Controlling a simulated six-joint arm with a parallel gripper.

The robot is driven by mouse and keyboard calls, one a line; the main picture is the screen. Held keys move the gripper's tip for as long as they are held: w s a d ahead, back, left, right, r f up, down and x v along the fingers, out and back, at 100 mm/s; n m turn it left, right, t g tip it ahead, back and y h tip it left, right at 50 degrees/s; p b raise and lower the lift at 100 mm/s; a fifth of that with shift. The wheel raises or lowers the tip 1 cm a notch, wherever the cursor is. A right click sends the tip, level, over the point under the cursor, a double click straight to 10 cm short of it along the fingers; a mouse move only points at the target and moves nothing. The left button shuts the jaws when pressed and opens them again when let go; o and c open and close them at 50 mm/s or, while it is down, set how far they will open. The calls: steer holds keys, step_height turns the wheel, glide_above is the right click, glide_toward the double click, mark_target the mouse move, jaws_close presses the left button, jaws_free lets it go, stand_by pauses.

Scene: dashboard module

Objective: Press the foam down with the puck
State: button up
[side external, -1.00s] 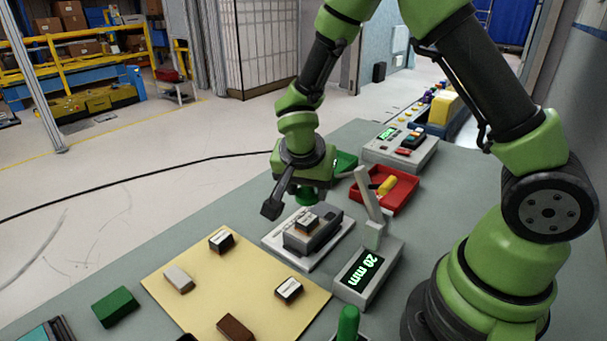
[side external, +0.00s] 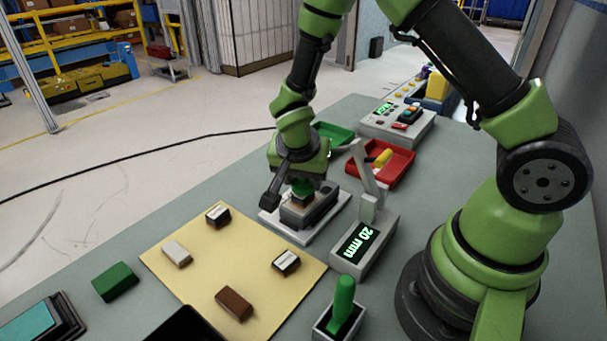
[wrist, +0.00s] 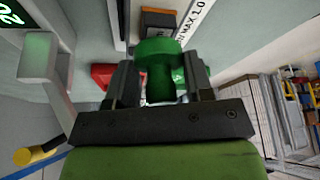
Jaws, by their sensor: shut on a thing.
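My gripper (wrist: 157,85) is shut on a green puck (wrist: 156,55), which has a rounded knob held between the fingers. The puck hides the top of the foam. Whether they touch, I cannot tell. A gauge display (side external: 360,243) beside the plate reads 20 mm.
The gauge's upright grey arm (side external: 365,175) stands close to the right of my gripper. A red tray (side external: 402,168) and green tray (side external: 335,132) lie behind. A yellow mat (side external: 235,258) with several small blocks lies in front left. A green-handled tool (side external: 343,302) stands in front.

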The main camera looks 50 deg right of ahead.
steer(key=shift+f, duration=0.6)
stand_by(1.3)
steer(key=shift+r, duration=3.55)
steer(key=shift+w, duration=0.15)
